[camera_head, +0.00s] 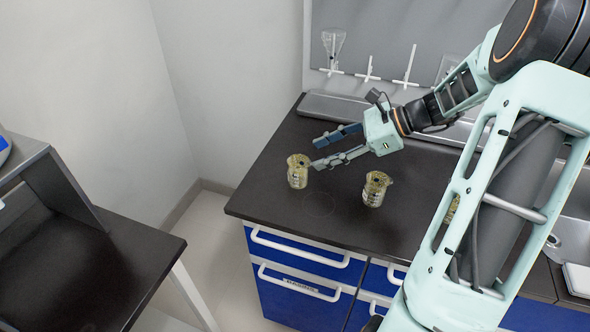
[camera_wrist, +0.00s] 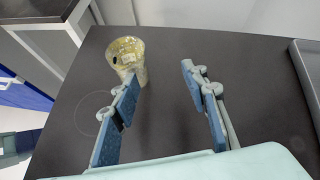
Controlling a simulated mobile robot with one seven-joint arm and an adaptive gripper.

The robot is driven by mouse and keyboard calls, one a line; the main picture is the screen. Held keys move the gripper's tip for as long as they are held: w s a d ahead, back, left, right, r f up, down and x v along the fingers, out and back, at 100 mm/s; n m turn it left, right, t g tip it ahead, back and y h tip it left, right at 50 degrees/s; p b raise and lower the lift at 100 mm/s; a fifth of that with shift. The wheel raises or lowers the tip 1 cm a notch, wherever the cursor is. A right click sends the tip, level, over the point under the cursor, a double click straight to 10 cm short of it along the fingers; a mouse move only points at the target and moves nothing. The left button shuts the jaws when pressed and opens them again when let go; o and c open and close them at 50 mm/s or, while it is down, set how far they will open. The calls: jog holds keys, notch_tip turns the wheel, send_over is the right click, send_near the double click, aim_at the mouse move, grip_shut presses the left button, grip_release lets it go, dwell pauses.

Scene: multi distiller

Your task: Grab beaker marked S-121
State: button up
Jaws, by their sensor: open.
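A glass beaker with yellowish contents (camera_head: 298,171) stands upright near the left end of the dark bench. A similar beaker (camera_head: 376,188) stands to its right. A third yellowish piece (camera_head: 452,208) shows partly behind my arm. No label is readable, so I cannot tell which is S-121. My gripper (camera_head: 315,154) is open and empty, low over the bench, its nearer fingertip close beside the leftmost beaker. In the wrist view my gripper (camera_wrist: 160,76) has one beaker (camera_wrist: 130,58) just beyond its left finger, not between the fingers; contact is unclear.
The dark bench top (camera_head: 270,190) is clear at its left front. Glassware hangs on a rack with white pegs (camera_head: 370,70) at the back. Blue drawers (camera_head: 310,305) are below. A separate dark table (camera_head: 90,270) stands at the left across a floor gap.

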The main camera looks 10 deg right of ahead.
aim_at(276, 181)
jog(key=s, duration=0.1)
jog(key=y, duration=0.1)
jog(key=s+a, duration=0.1)
jog(key=shift+s+a+f+m+y+b, duration=0.1)
jog(key=shift+s+f+m+y+b, duration=0.2)
jog(key=shift+s+m+y, duration=0.1)
jog(key=shift+s+a+g+y, duration=0.2)
jog(key=shift+a+g+y, duration=0.1)
jog(key=shift+y, duration=0.1)
jog(key=b+x, duration=0.2)
jog(key=x, duration=0.9)
jog(key=shift+a, duration=0.4)
grip_shut()
